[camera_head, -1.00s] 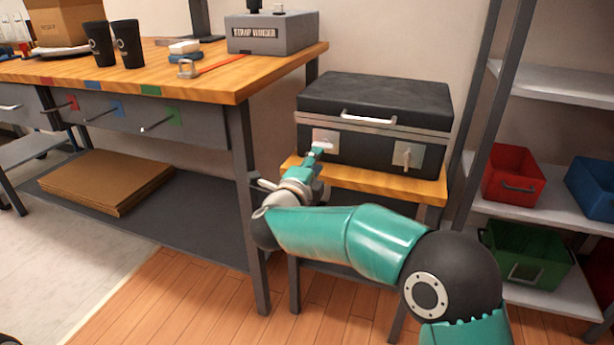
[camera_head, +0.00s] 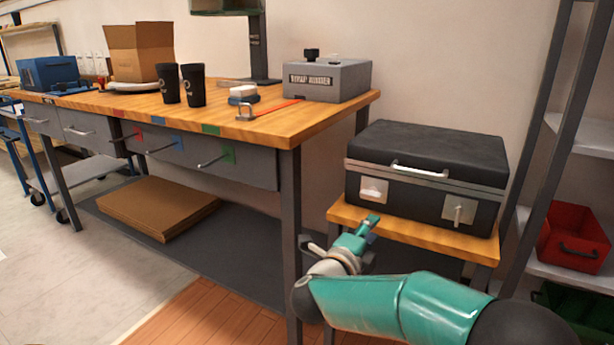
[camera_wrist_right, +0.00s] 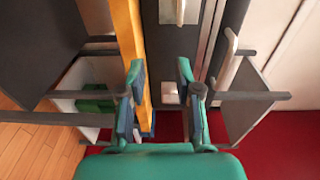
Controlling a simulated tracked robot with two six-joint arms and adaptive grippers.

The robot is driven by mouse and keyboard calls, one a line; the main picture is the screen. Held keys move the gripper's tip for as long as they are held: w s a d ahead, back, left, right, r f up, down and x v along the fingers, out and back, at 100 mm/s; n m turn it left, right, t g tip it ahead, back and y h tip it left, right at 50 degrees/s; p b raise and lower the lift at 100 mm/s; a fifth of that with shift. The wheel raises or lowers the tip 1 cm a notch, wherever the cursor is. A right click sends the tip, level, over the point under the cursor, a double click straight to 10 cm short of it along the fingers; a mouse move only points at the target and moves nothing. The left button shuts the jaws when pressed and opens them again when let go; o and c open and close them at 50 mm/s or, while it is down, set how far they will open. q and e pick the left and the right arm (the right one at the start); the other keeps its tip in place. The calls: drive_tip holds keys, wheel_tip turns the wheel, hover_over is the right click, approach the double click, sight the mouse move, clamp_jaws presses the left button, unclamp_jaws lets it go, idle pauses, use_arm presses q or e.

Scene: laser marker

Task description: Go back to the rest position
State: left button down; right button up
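My right gripper (camera_head: 368,226) is just in front of the small wooden stand, a little below the left latch (camera_head: 373,190) of a closed black case (camera_head: 430,150). In the right wrist view its two fingers (camera_wrist_right: 160,82) are spread apart with nothing between them. The case has a silver handle (camera_head: 420,170) and a right latch (camera_head: 459,210). It sits on the wooden stand (camera_head: 420,235). My left gripper is in neither view.
A workbench (camera_head: 225,125) with drawers stands left of the case; its near leg (camera_head: 291,240) is close to my right forearm. It holds two black cups (camera_head: 193,85) and a grey box (camera_head: 326,80). A shelf with a red bin (camera_head: 573,237) stands right. Floor is clear at lower left.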

drive_tip(key=d+f+n+g+p, duration=0.1)
drive_tip(key=d+f+g, duration=0.1)
drive_tip(key=d+f, duration=0.6)
drive_tip(key=s+f+n+g+y+p, duration=0.1)
drive_tip(key=s+f+n+y, duration=0.2)
drive_tip(key=f, duration=0.7)
drive_tip(key=s+f+n+y+p, duration=0.1)
drive_tip(key=s+f+n+y, duration=0.15)
drive_tip(key=f+n, duration=0.45)
drive_tip(key=s+a+f+n+g+y, duration=0.3)
drive_tip(key=s+a+f+n+y, duration=0.15)
drive_tip(key=s+f, duration=0.45)
drive_tip(key=s+a+f+n+g+y, duration=0.35)
drive_tip(key=s+a+f, duration=0.3)
drive_tip(key=s, duration=0.55)
drive_tip(key=s+a+n+g+y, duration=0.1)
drive_tip(key=s+a+n+g, duration=0.3)
drive_tip(key=s, duration=0.5)
wheel_tip(320, 180, up, 38)
drive_tip(key=w+p, duration=0.1)
drive_tip(key=p, duration=3.7)
drive_tip(key=shift+d+f, duration=0.25)
drive_tip(key=shift+d, duration=0.05)
